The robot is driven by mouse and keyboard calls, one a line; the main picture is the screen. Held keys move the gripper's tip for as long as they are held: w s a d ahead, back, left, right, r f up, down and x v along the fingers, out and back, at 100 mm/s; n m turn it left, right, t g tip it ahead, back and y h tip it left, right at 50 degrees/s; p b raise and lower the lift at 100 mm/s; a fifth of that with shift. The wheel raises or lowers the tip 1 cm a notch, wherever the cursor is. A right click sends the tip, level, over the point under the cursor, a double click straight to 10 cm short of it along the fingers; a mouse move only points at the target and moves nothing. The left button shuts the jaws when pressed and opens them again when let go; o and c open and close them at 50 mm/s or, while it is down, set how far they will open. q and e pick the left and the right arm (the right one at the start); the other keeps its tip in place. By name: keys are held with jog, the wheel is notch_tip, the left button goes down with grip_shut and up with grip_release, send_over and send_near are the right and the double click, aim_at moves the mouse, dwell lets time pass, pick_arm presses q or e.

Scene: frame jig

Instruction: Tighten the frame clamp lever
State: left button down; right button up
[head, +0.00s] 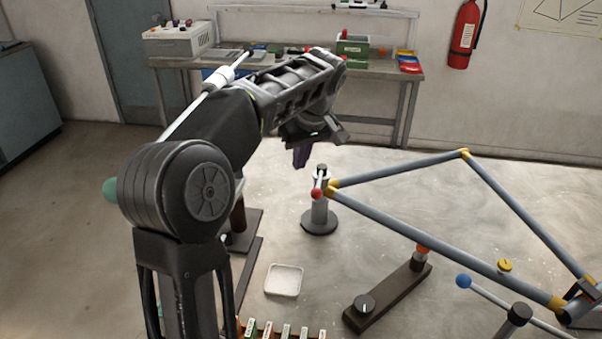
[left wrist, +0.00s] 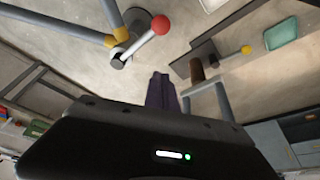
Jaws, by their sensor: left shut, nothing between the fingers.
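A clamp lever with a red ball knob (head: 317,193) sits on top of a grey post with a round base (head: 319,222), beside the yellow-tipped corner of the blue-grey tube frame (head: 400,231). The left wrist view shows the red knob (left wrist: 160,24) on its silver lever, with the clamp head and frame tubes (left wrist: 66,22) to its left. My left gripper (head: 301,158) is shut and empty, its dark purple fingers pointing down just left of and above the post. In the left wrist view the fingers (left wrist: 161,80) are apart from the lever. My right gripper is out of view.
A second lever with a blue knob (head: 463,281) lies at the lower right. A dark bar with knobs (head: 385,297), a white tray (head: 284,280) and a row of labelled pieces (head: 285,332) are nearer. A workbench (head: 384,76) stands against the back wall.

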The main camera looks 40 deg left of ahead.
pick_arm(q)
notch_tip(320, 180, up, 6)
jog(key=w+d+p, duration=0.1)
jog(key=d+p, duration=0.1)
jog(key=p, duration=0.1)
jog(key=shift+f, duration=0.2)
